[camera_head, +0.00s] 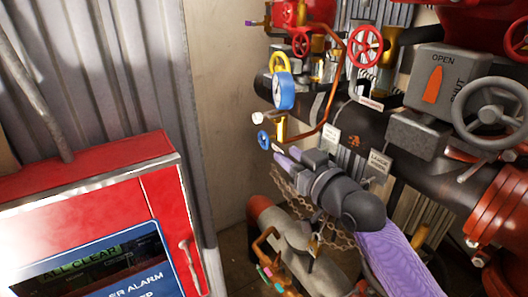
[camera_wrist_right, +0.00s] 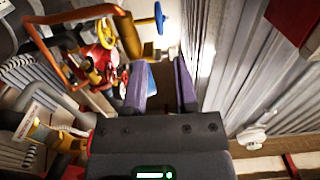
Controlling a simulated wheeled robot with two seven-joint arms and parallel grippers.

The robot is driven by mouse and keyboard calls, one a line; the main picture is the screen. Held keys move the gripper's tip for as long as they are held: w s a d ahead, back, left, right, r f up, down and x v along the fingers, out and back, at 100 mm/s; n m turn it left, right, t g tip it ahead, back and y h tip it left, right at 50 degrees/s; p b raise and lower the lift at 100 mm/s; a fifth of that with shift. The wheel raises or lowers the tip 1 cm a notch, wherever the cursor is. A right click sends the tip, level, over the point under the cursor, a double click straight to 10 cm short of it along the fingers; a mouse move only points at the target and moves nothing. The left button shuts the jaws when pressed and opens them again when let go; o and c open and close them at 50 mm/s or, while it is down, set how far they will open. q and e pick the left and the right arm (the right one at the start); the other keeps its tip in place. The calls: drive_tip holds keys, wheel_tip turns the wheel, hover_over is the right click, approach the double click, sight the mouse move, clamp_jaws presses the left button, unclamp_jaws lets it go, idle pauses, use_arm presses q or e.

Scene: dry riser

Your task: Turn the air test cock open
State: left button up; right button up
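No label reading "air test cock" is legible, so I cannot tell for certain which fitting it is. A small blue handwheel (camera_head: 263,139) on a brass valve body (camera_head: 280,128) is the fitting nearest my right gripper (camera_head: 284,155). The gripper's purple fingers point up and left, just below and right of it. In the right wrist view my gripper (camera_wrist_right: 160,88) has its fingers apart with nothing between them. A blue handwheel (camera_wrist_right: 158,18) shows beyond the fingertips, apart from them. My left gripper is not in view.
A blue-rimmed gauge (camera_head: 284,91), a yellow handwheel (camera_head: 279,63) and a red handwheel (camera_head: 366,46) crowd the pipework above. A copper pipe (camera_head: 334,92) curves close by. A chain (camera_head: 295,195) hangs beneath the gripper. A red alarm cabinet (camera_head: 110,185) stands at left.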

sight(268, 141)
drive_tip(key=b+x, duration=0.1)
drive_tip(key=x, duration=0.7)
drive_tip(key=shift+w+a, duration=0.2)
drive_tip(key=shift+w+a+b, duration=0.3)
drive_tip(key=shift+w+b, duration=0.15)
clamp_jaws()
